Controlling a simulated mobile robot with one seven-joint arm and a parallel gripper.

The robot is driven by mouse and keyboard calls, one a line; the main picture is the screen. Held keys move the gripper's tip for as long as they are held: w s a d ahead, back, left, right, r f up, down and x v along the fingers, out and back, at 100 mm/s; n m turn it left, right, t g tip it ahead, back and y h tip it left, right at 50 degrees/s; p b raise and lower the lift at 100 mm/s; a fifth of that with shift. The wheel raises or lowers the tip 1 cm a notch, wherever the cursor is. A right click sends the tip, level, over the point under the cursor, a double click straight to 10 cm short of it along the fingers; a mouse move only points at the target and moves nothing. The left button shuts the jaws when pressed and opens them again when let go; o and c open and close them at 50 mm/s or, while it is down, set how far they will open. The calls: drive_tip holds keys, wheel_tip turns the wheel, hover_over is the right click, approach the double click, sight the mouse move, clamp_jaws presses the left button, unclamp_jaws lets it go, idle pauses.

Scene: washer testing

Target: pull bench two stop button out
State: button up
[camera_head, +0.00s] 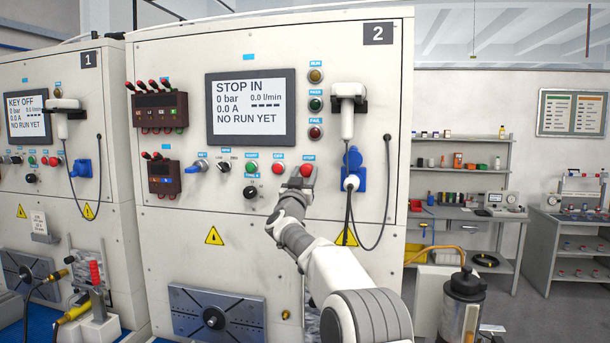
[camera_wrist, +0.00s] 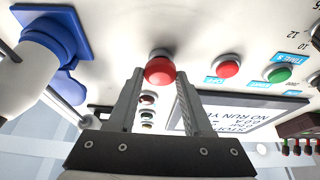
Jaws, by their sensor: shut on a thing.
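Bench two's white cabinet (camera_head: 170,230) carries a red mushroom-shaped stop button (camera_head: 307,170) below its STOP label. The button also shows in the wrist view (camera_wrist: 160,70), on a grey collar against the panel. My gripper (camera_head: 303,178) is at the button in the head view. In the wrist view, my gripper's two fingertips (camera_wrist: 160,78) stand on either side of the red head, shut on it. The bench two display (camera_head: 249,107) reads STOP IN, 0 bar, 0.0 A, 0.0 l/min and NO RUN YET.
A red button (camera_head: 277,168) and green button (camera_head: 251,167) sit left of the stop button. A blue socket with a plug (camera_head: 352,168) and a hanging cable (camera_head: 386,195) are close on the right. Bench one (camera_head: 62,215) stands at left.

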clamp_jaws()
idle(0.9)
